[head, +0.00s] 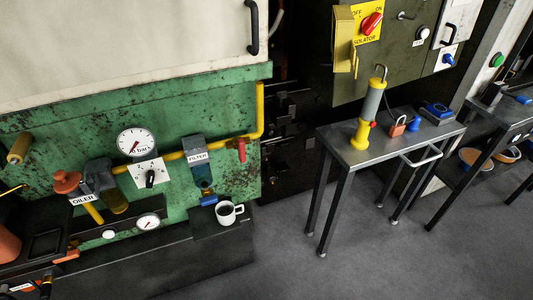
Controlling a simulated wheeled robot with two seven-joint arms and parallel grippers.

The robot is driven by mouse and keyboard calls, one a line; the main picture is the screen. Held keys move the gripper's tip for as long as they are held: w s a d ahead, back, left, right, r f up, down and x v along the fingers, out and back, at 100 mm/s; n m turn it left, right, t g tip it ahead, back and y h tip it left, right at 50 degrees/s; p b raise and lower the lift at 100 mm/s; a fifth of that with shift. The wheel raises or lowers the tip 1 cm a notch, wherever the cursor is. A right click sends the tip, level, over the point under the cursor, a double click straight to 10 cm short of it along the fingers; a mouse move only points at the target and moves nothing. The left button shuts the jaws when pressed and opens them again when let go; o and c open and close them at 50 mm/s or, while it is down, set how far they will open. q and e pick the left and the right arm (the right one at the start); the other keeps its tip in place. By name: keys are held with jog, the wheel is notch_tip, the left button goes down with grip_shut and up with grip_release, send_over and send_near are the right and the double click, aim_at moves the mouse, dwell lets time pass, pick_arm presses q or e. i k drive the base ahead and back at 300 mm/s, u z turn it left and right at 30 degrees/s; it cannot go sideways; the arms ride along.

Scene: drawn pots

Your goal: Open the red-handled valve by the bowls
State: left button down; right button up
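A red valve handle (240,150) hangs on the yellow pipe (225,146) on the green machine front, right of the filter (197,153). Two bowls (474,158) (508,154) stand far to the right, on the lower shelf of the right-hand table. I see no red-handled valve close beside these bowls. The handle's open or shut position cannot be told. Neither of my grippers can be made out in the head view.
A white mug (228,213) stands on a dark ledge below the valve handle. A metal table (370,155) holds a yellow-and-grey cylinder (371,108) and a padlock (398,126). A red isolator switch (371,23) sits behind it. The grey floor (330,270) in front is clear.

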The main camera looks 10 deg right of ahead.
aim_at(241, 147)
jog(key=u, duration=0.05)
jog(key=k, duration=0.5)
jog(key=z, duration=0.85)
jog(key=i, duration=1.15)
jog(key=u, duration=0.8)
